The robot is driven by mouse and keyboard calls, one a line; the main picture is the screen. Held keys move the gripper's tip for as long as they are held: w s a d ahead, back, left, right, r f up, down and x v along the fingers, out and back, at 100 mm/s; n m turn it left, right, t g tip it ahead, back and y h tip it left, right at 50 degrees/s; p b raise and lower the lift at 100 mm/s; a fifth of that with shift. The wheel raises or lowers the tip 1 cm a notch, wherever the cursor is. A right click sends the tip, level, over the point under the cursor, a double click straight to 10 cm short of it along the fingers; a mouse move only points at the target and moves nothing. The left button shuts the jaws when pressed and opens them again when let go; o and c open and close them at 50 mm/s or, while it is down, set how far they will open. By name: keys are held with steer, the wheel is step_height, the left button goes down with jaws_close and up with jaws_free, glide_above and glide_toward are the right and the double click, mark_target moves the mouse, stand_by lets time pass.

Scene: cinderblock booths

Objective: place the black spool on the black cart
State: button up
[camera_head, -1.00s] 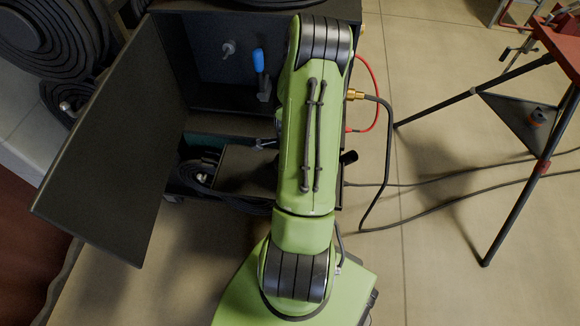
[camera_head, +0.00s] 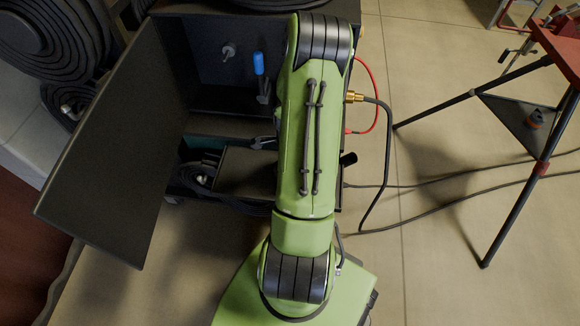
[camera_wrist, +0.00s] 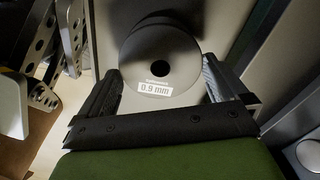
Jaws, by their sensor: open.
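The black spool (camera_wrist: 145,56), with a white 0.9 mm label and a dark centre hole, fills the middle of the wrist view. My gripper (camera_wrist: 162,72) is open, with one dark jaw on each side of the spool's near part. I cannot tell whether the jaws touch it. A pale grey surface shows behind the spool. A black cart-like cabinet (camera_head: 210,90) stands in the head view with its door (camera_head: 105,150) swung open to the left. My arm covers part of its right side, and my gripper is hidden in that view.
Coiled black hoses (camera_head: 45,45) are at the upper left. A blue-handled tool (camera_head: 260,75) is inside the cabinet. A tripod stand (camera_head: 545,140) is at the right. Cables (camera_head: 450,190) cross the otherwise open floor. Metal brackets (camera_wrist: 42,45) show left of the spool.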

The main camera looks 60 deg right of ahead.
step_height(320, 180, up, 11)
steer(key=p, duration=0.3)
steer(key=w+a+r+n+t+h, duration=0.2)
steer(key=w+a+r+n, duration=0.4)
steer(key=a+r+n, duration=0.6)
steer(key=s+a+r+n+t, duration=0.1)
steer(key=s+a+r+n, duration=0.1)
steer(key=a+n, duration=0.3)
steer(key=s+a+r+n+t+y, duration=0.1)
steer(key=s+a+r+n, duration=0.2)
steer(key=a+r+n, duration=0.1)
steer(key=s+a+r+n+t+y, duration=0.1)
steer(key=s+a+r+n, duration=0.2)
steer(key=a, duration=0.4)
steer(key=r+n, duration=0.1)
steer(key=n, duration=0.1)
steer(key=shift+n+t, duration=0.3)
steer(key=shift+n, duration=0.1)
